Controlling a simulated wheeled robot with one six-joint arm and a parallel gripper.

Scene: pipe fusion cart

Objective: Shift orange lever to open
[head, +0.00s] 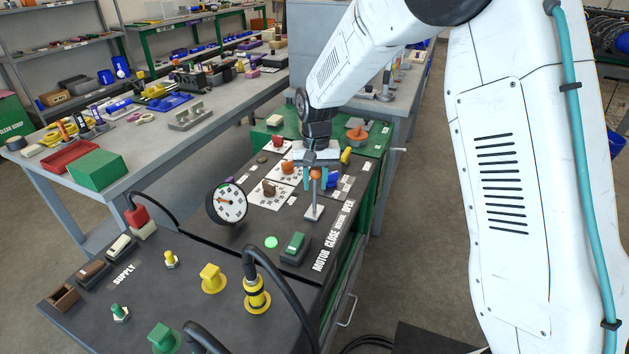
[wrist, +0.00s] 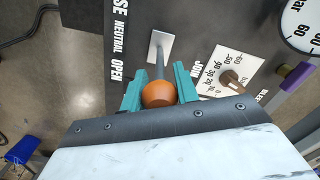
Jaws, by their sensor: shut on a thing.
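The orange lever is a grey rod with an orange ball knob (head: 315,173), rising from a pale slotted plate (head: 313,212) on the dark cart top. My gripper (head: 315,177) comes down from above with its teal fingers on both sides of the knob. In the wrist view the knob (wrist: 158,95) sits between the two teal fingers, and the rod runs away to the white plate (wrist: 160,46). The gripper is shut on the knob. The printed words CLOSE, NEUTRAL and OPEN (wrist: 116,65) lie beside the plate. Which position the lever holds is hard to tell.
A round gauge (head: 231,203) stands left of the lever. A green rocker switch (head: 294,243) and a yellow-collared black cable (head: 257,292) are nearer.

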